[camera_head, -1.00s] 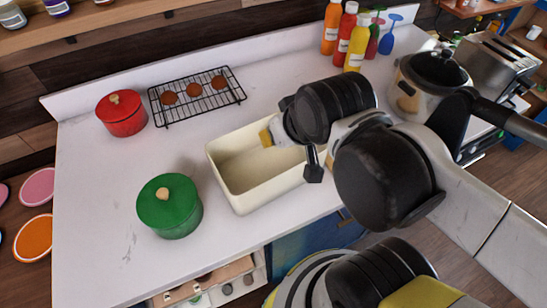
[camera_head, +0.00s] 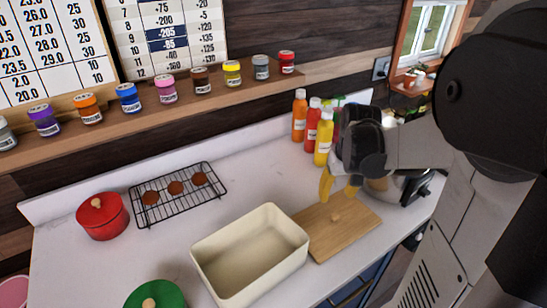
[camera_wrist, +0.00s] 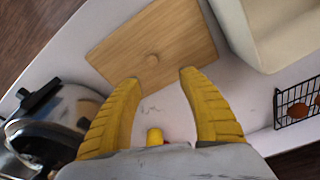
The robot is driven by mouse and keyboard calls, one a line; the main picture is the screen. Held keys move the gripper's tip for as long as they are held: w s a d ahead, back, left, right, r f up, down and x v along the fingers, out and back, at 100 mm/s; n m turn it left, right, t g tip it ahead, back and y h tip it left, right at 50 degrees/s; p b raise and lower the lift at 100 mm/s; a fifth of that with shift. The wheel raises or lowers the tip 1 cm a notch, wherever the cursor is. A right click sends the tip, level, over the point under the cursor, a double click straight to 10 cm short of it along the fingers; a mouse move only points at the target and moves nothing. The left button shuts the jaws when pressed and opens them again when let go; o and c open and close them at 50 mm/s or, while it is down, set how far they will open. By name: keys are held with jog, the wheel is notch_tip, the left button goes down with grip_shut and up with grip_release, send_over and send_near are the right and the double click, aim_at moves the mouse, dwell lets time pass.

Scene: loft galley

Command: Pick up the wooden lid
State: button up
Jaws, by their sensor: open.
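The wooden lid (camera_head: 352,232) is a flat, light-wood rectangle with a small round knob in its middle. It lies on the white counter just right of the cream bin in the head view. In the wrist view the lid (camera_wrist: 168,32) lies flat at the top middle, its knob just beyond the fingertips. My gripper (camera_head: 341,190) has yellow fingers and is above the lid's far side, apart from it. In the wrist view my gripper (camera_wrist: 161,73) is open and empty, its fingers spread either side of the knob's line.
The open, empty cream bin (camera_head: 203,262) stands left of the lid. Sauce bottles (camera_head: 323,140) stand behind, near my gripper, and a steel cooker (camera_wrist: 62,115) is close by. A wire rack (camera_head: 190,212), red pot (camera_head: 102,220) and green pot (camera_head: 165,294) are further left.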

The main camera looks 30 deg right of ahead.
jog(key=b, duration=0.2)
send_over(335, 215)
jog(key=f, duration=0.5)
jog(key=shift+s+a+f, duration=0.15)
jog(key=shift+a+f, duration=0.05)
jog(key=shift+f, duration=0.2)
jog(key=f, duration=0.2)
jog(key=f+b, duration=0.1)
jog(key=f, duration=0.1)
jog(key=f+b, duration=0.1)
jog(key=shift+w+d+f, duration=0.2)
jog(key=shift+d+f, duration=0.05)
jog(key=shift+f, duration=0.15)
jog(key=shift+r, duration=0.1)
grip_shut()
